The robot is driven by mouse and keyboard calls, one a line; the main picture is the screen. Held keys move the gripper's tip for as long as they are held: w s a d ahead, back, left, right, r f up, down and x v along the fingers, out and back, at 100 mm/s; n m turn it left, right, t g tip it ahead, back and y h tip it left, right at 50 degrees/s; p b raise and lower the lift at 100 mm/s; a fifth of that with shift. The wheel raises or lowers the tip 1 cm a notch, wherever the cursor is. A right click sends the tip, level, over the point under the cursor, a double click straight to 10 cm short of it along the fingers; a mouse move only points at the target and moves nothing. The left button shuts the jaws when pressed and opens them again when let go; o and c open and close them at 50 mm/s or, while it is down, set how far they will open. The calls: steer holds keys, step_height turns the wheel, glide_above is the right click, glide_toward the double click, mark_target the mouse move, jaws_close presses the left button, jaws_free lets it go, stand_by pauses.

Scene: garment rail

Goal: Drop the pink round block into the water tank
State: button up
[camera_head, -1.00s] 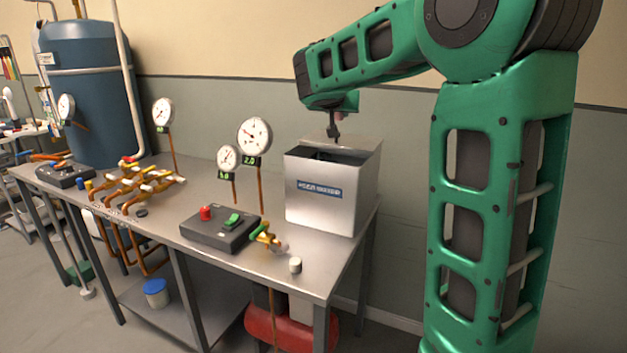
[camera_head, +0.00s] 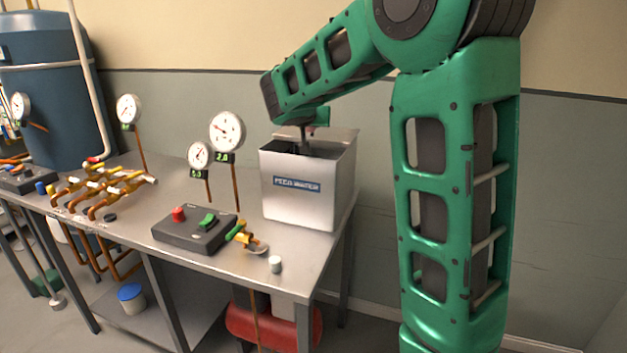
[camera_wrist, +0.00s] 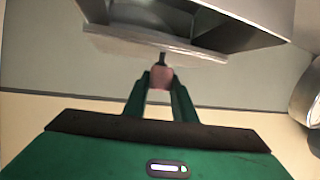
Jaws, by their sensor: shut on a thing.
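The water tank (camera_head: 272,208) is an open-topped metal box with a blue "FEED WATER" label, standing at the right end of the steel bench. Its rim and wall also show across the top of the wrist view (camera_wrist: 262,38). My gripper (camera_wrist: 161,80) is shut on the pink round block (camera_wrist: 161,76), which sits between the two green fingertips. In the head view my forearm reaches over the tank, and a dark slim part of the arm's end points down at its opening.
A dark control box (camera_head: 192,231) with red and green buttons stands left of the tank. Dial gauges (camera_head: 227,131) rise on copper stems behind it. Valves and pipes (camera_head: 105,192) fill the left.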

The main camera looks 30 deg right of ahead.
steer(key=o, duration=1.1)
steer(key=v, duration=1)
steer(key=shift+s+a+r, duration=0.1)
steer(key=shift+s+a, duration=0.1)
steer(key=shift+s, duration=0.05)
